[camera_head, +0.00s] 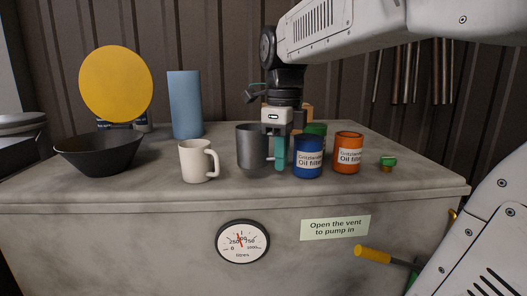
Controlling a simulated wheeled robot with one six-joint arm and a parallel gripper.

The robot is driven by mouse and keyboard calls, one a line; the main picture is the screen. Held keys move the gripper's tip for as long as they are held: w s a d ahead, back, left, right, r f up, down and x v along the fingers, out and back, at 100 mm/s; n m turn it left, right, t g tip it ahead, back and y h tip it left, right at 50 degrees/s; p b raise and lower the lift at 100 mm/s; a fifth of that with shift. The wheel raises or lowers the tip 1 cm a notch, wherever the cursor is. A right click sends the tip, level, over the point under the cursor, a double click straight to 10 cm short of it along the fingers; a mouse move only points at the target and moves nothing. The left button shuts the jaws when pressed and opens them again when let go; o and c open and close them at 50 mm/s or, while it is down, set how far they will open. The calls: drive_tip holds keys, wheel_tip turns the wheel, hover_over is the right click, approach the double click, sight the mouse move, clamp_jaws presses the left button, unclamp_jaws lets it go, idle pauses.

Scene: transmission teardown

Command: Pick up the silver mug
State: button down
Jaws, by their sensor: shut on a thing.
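The silver mug (251,150) is dark metallic grey and stands upright near the middle of the worktop. Its handle is on its right side, partly covered by my gripper. My gripper (281,156) points down from above, with teal fingers at the mug's right side. It is shut at the mug's handle. The far finger and the exact contact are hidden. The mug's base appears at worktop level; I cannot tell whether there is a gap.
A white mug (195,161) stands close left. Blue (308,157) and orange (347,153) oil filter cans stand close right, with a green can (317,129) behind. A black bowl (98,154), a blue cylinder (185,105) and a yellow disc (115,84) are left. The front worktop strip is clear.

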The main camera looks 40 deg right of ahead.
drive_tip(key=s+a, duration=0.3)
drive_tip(key=s, duration=0.4)
drive_tip(key=shift+s+r, duration=0.35)
drive_tip(key=shift+a, duration=0.1)
idle(0.4)
